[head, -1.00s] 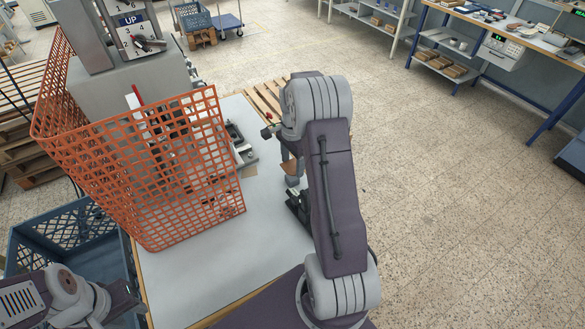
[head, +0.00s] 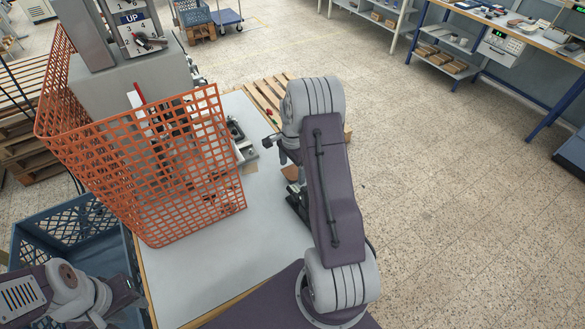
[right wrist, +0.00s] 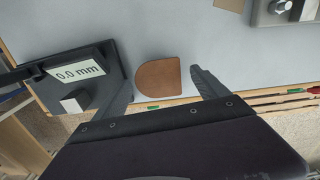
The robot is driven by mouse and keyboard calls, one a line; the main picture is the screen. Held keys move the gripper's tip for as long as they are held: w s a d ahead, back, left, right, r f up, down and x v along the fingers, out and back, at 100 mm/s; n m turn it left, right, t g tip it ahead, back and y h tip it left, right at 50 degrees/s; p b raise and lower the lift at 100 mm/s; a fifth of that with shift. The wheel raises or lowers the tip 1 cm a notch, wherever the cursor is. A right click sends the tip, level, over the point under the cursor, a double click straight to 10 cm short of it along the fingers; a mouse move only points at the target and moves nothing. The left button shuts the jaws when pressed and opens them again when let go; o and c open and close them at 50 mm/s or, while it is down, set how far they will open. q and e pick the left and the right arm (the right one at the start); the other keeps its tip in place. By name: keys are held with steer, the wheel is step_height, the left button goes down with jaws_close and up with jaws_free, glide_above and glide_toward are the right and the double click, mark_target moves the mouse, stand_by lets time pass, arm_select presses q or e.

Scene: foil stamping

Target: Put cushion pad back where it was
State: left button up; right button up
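A flat brown piece with one rounded end (right wrist: 158,76) lies on the grey table; it may be the cushion pad, but I cannot be sure. It also shows in the head view (head: 290,173), beside my right arm. My right gripper (right wrist: 160,69) is open, with its fingers apart on either side of the brown piece in the picture; nothing is between them that I can see as held. In the head view its fingers are mostly hidden by my arm. My left gripper (head: 128,300) is low at the left, and its fingers are not clear.
A black gauge reading 0.0 mm (right wrist: 88,74) stands close left of the brown piece. An orange mesh guard (head: 190,215) surrounds the stamping press (head: 130,85). A tan square (head: 250,168) lies by the press. A blue crate (head: 75,235) is at left. The front table is clear.

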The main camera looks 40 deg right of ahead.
mark_target(293, 173)
steer(key=shift+r, duration=0.3)
step_height(293, 173, up, 12)
steer(key=b, duration=0.1)
steer(key=shift+s, duration=0.15)
steer(key=shift+f, duration=0.1)
